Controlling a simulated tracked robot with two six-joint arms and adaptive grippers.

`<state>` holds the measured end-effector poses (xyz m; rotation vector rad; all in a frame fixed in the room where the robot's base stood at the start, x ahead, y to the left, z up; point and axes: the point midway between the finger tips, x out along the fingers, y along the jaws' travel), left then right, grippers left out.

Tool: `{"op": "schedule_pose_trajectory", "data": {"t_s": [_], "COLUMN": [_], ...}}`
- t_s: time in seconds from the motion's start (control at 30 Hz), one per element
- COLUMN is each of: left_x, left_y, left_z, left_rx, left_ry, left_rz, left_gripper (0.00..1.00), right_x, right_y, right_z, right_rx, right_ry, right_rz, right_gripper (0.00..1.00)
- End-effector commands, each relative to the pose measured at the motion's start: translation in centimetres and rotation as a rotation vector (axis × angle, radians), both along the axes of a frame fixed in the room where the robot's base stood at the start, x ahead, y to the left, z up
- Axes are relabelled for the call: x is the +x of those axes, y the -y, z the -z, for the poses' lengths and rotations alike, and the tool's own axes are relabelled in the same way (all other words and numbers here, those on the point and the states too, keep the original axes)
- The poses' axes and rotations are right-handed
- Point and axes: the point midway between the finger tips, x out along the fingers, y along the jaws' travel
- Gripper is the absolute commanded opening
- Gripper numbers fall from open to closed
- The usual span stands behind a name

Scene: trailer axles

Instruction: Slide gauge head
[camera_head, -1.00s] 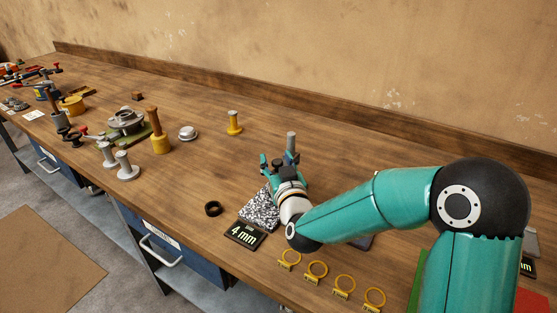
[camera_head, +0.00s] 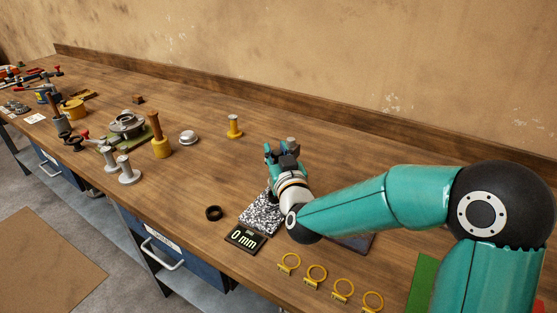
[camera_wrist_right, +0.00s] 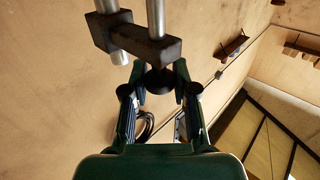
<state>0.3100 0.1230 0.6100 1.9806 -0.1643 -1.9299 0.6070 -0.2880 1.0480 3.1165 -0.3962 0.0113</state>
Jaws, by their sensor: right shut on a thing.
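My right gripper (camera_head: 280,152) is at a post on the bench, above the speckled plate (camera_head: 260,216). In the right wrist view, the right gripper (camera_wrist_right: 159,82) has its fingers on either side of a round black knob (camera_wrist_right: 159,80) and is shut on it. The knob sits by the dark gauge head block (camera_wrist_right: 143,43), which is on two metal columns (camera_wrist_right: 156,15). The black display (camera_head: 243,239) in front of the plate reads 0 mm. The gripper hides much of the gauge in the head view. My left gripper is not in view.
A black ring (camera_head: 214,213) lies left of the plate. Several yellow rings with tags (camera_head: 316,273) line the front edge at right. A yellow post (camera_head: 234,127), a white cup-shaped part (camera_head: 188,137) and grey posts (camera_head: 128,170) stand at left.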

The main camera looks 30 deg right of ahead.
Motion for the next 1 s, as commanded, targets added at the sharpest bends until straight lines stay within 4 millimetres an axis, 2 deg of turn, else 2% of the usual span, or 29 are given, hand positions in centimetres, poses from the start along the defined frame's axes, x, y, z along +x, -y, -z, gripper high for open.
{"op": "schedule_pose_trajectory", "data": {"t_s": [0.27, 0.3, 0.4, 0.77, 0.87, 1.0], "left_x": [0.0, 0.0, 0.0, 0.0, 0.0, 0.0], "left_y": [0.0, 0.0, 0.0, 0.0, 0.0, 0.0], "left_z": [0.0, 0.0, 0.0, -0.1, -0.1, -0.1], "left_rx": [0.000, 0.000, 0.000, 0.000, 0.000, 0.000], "left_ry": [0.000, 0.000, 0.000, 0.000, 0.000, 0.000], "left_rz": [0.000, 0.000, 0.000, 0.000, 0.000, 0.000], "left_gripper": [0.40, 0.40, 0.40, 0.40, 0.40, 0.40], "right_x": [0.0, 0.0, 0.0, -0.3, -1.0, -3.0], "right_y": [-0.1, -0.1, -0.1, -0.1, -0.3, -0.9], "right_z": [0.2, 0.2, 0.2, 0.1, 0.1, 0.2], "right_rx": [0.001, 0.002, 0.001, 0.002, 0.002, 0.001], "right_ry": [-0.009, -0.010, -0.009, -0.007, -0.008, -0.008], "right_rz": [-0.003, -0.003, -0.003, -0.001, -0.002, -0.003], "right_gripper": [0.00, 0.34, 0.50, 0.52, 0.52, 0.52]}}
